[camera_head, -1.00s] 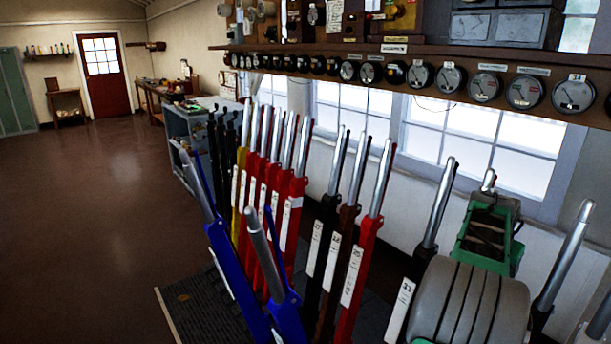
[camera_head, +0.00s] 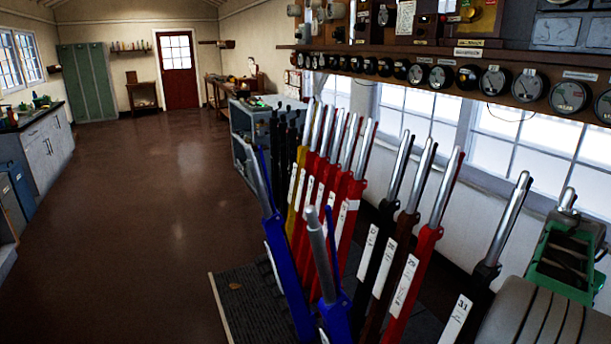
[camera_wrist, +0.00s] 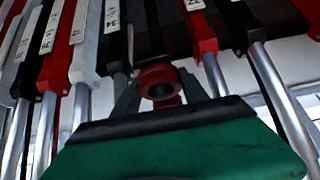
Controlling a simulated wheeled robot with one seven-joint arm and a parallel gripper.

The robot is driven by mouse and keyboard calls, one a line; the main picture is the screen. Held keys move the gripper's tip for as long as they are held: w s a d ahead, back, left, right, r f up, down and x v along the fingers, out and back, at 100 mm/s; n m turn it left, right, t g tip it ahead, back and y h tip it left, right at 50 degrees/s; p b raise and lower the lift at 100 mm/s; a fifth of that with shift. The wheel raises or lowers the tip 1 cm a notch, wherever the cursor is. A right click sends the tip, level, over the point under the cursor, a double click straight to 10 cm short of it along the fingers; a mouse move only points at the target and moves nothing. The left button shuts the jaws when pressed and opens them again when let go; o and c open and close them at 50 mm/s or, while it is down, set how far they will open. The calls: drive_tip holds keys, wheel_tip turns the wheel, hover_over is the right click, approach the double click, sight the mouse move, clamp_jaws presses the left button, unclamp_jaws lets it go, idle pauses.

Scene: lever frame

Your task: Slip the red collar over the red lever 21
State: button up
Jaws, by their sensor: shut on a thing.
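My gripper (camera_wrist: 160,90) is shut on the red collar (camera_wrist: 158,77) in the wrist view. The collar is a short red ring with a dark hole, held between the two dark fingers, apart from the lever handles as far as the view shows. Several red levers with silver handles stand in a group (camera_head: 345,205) in the head view, with another red lever (camera_head: 413,270) to their right. I cannot read which of them is lever 21. A red lever (camera_wrist: 201,32) also shows behind the collar in the wrist view. My gripper is not visible in the head view.
A blue lever (camera_head: 283,262) leans out towards the room. A shelf of round dials (camera_head: 440,77) runs above the levers. The floor (camera_head: 150,210) at left is clear.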

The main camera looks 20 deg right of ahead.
drive_tip(key=shift+r, duration=0.1)
drive_tip(key=shift+r+p, duration=2.95)
drive_tip(key=shift+r, duration=1.25)
